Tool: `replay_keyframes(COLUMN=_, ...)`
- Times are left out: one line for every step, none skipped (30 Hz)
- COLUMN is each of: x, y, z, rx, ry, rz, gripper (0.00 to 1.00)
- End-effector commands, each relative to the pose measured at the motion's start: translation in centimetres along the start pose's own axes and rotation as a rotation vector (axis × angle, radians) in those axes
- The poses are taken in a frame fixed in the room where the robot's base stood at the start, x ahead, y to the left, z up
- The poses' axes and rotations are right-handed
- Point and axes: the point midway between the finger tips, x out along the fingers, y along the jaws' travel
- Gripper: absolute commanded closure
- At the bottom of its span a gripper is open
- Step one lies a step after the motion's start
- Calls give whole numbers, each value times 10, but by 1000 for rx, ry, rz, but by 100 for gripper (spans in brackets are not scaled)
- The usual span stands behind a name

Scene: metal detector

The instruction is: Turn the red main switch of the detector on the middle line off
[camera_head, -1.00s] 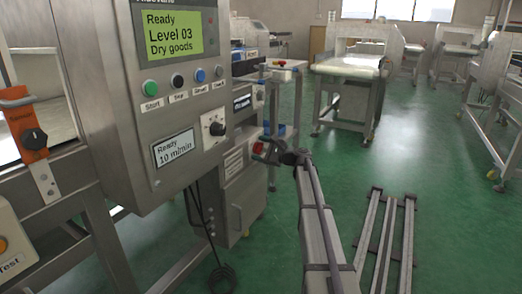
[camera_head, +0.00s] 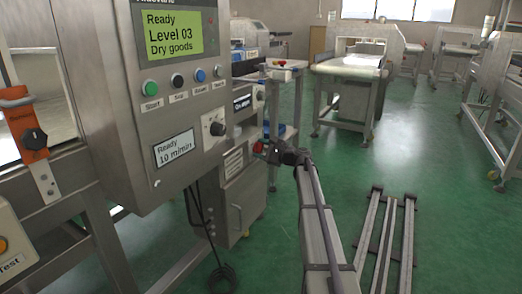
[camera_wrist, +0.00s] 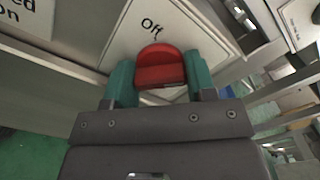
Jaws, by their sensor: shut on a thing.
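The red main switch (camera_wrist: 160,66) is a rounded red handle in the wrist view, in front of a pale plate with the word "Off" (camera_wrist: 152,27) just above it. My gripper (camera_wrist: 157,72) has one teal finger on each side of the handle and is shut on it. In the head view only a bit of the red switch (camera_head: 259,147) shows, low on the right side of the detector cabinet (camera_head: 160,100). My gripper (camera_head: 270,152) reaches it from the right and hides the rest. The handle's exact turn angle is hard to tell.
The cabinet's display (camera_head: 172,32) reads Ready, Level 03, Dry goods. Other conveyor machines (camera_head: 350,65) stand farther back.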

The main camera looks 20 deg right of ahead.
Motion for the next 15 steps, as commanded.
replay_keyframes(x=0, y=0, z=0, rx=-16, ry=0, rz=0, gripper=73)
replay_keyframes(x=0, y=0, z=0, rx=-30, ry=0, rz=0, gripper=73)
replay_keyframes(x=0, y=0, z=0, rx=-50, ry=0, rz=0, gripper=73)
replay_keyframes(x=0, y=0, z=0, rx=-68, ry=0, rz=0, gripper=73)
replay_keyframes(x=0, y=0, z=0, rx=-85, ry=0, rz=0, gripper=73)
replay_keyframes(x=0, y=0, z=0, rx=-113, ry=0, rz=0, gripper=73)
replay_keyframes(x=0, y=0, z=0, rx=-135, ry=0, rz=0, gripper=73)
replay_keyframes(x=0, y=0, z=0, rx=-158, ry=0, rz=0, gripper=73)
replay_keyframes(x=0, y=0, z=0, rx=-191, ry=0, rz=0, gripper=73)
replay_keyframes(x=0, y=0, z=0, rx=-216, ry=0, rz=0, gripper=73)
replay_keyframes(x=0, y=0, z=0, rx=-243, ry=0, rz=0, gripper=73)
replay_keyframes(x=0, y=0, z=0, rx=-279, ry=0, rz=0, gripper=73)
replay_keyframes(x=0, y=0, z=0, rx=-307, ry=0, rz=0, gripper=73)
replay_keyframes(x=0, y=0, z=0, rx=-336, ry=0, rz=0, gripper=73)
replay_keyframes(x=0, y=0, z=0, rx=-374, ry=0, rz=0, gripper=73)
